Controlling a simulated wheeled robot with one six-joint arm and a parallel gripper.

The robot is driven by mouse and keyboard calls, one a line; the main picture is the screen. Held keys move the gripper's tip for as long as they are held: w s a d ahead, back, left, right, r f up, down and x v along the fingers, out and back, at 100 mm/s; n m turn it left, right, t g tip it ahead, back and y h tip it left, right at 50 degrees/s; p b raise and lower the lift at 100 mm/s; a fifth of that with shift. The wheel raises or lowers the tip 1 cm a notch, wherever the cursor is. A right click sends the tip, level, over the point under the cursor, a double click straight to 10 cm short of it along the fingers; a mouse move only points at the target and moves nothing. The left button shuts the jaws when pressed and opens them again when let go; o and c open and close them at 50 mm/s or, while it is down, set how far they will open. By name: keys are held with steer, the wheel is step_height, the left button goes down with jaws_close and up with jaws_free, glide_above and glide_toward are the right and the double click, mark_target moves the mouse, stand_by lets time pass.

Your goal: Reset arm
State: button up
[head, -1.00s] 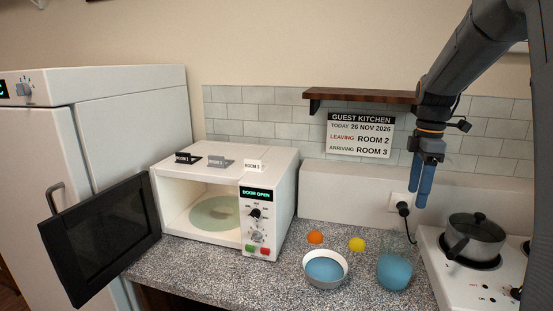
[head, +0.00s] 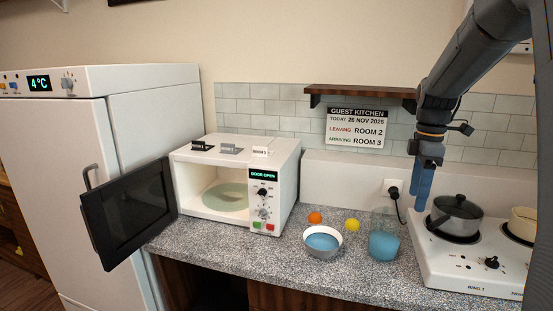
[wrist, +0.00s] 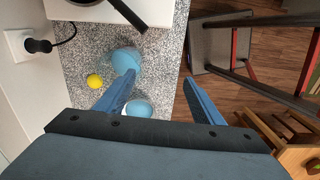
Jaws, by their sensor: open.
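My gripper (head: 423,180) hangs from my arm at the right of the head view, its blue fingers pointing down. It is empty and above the counter, near the pot and the glass. In the wrist view my gripper (wrist: 158,95) shows its two blue fingers spread apart, with the counter edge and floor below and nothing between them.
The microwave (head: 285,205) stands with its door (head: 128,212) open. A bowl (head: 323,242), a glass of blue liquid (head: 384,240), an orange ball (head: 315,217) and a yellow ball (head: 352,225) are on the counter (head: 210,250). A pot (head: 457,214) sits on the hob (head: 450,275). A shelf (head: 358,96) is behind.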

steer(key=s+a+f+m+b, duration=0.4)
steer(key=s+a+f+m, duration=0.3)
steer(key=f, duration=0.4)
steer(key=s+a+f+m+t+b, duration=0.1)
steer(key=s+a+f+m+b, duration=0.4)
steer(key=s+a+f, duration=0.5)
steer(key=shift+s+a+f+m+t, duration=0.3)
steer(key=shift+s+f+m, duration=0.55)
steer(key=shift+m, duration=0.25)
